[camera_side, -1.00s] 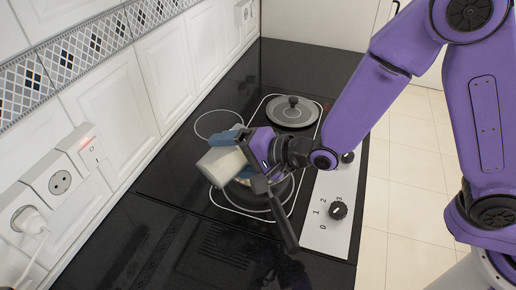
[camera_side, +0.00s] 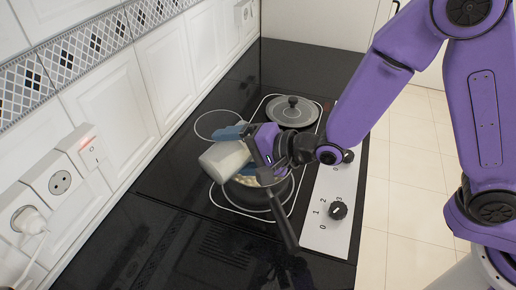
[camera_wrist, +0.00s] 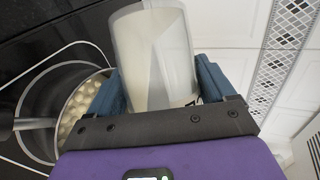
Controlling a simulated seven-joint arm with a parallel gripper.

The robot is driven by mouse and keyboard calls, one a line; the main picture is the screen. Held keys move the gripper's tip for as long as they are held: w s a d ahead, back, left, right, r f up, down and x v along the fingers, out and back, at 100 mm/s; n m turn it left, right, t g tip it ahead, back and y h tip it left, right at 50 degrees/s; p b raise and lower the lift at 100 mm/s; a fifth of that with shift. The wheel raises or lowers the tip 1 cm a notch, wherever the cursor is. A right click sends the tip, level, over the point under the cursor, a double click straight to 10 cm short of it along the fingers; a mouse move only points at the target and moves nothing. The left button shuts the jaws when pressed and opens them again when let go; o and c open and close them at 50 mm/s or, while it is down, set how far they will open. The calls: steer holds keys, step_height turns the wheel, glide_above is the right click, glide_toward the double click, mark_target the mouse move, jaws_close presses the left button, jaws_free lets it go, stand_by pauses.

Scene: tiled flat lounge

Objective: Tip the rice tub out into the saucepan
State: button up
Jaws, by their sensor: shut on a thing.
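My gripper (camera_side: 240,147) has blue fingers and is shut on the whitish, translucent rice tub (camera_side: 224,161). The tub is tilted well over on its side, above and partly in front of the saucepan (camera_side: 250,201). In the wrist view the tub (camera_wrist: 152,55) sits between the two fingers, and my gripper (camera_wrist: 162,88) hides its near end. The saucepan (camera_wrist: 38,98) is at the left there, with pale round pieces (camera_wrist: 80,102) inside. I cannot tell how much is in the tub.
The saucepan stands on the black hob, its dark handle (camera_side: 286,232) toward the front right. Knobs (camera_side: 338,210) line the hob's right side. White tiles and sockets (camera_side: 61,181) are at the left.

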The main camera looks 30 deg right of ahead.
mark_target(218, 174)
steer(key=shift+w+d+r+m+y, duration=0.1)
steer(key=shift+d+r+m+y, duration=0.15)
steer(key=shift+r+m+y, duration=0.3)
stand_by(1.1)
steer(key=shift+s+a+f+n+h, duration=0.3)
steer(key=shift+a+f+n+h, duration=0.55)
steer(key=shift+n+h, duration=0.1)
steer(key=shift+s+a+f, duration=0.2)
steer(key=shift+a, duration=0.25)
steer(key=shift+a+r+n+t+h, duration=0.1)
steer(key=shift+r+n+t+h, duration=0.35)
steer(key=shift+n+h, duration=0.65)
steer(key=shift+f+n+h, duration=0.45)
steer(key=shift+n+h, duration=0.15)
steer(key=shift+s+a+r+n+t+h, duration=0.1)
steer(key=shift+a+r+n+t+h, duration=0.2)
steer(key=shift+n+h, duration=0.2)
steer(key=shift+s+a+f+n+t+h, duration=0.2)
steer(key=shift+a+f+n+t+h, duration=0.1)
steer(key=shift+a+f+n+h, duration=0.2)
steer(key=shift+s+a+f+n+t+h, duration=0.25)
steer(key=shift+a+f+n+h, duration=0.15)
steer(key=shift+f, duration=0.15)
steer(key=shift+s+a+f+n+t+h, duration=0.25)
steer(key=shift+a+f+n+t+h, duration=0.5)
steer(key=shift+n+h, duration=0.35)
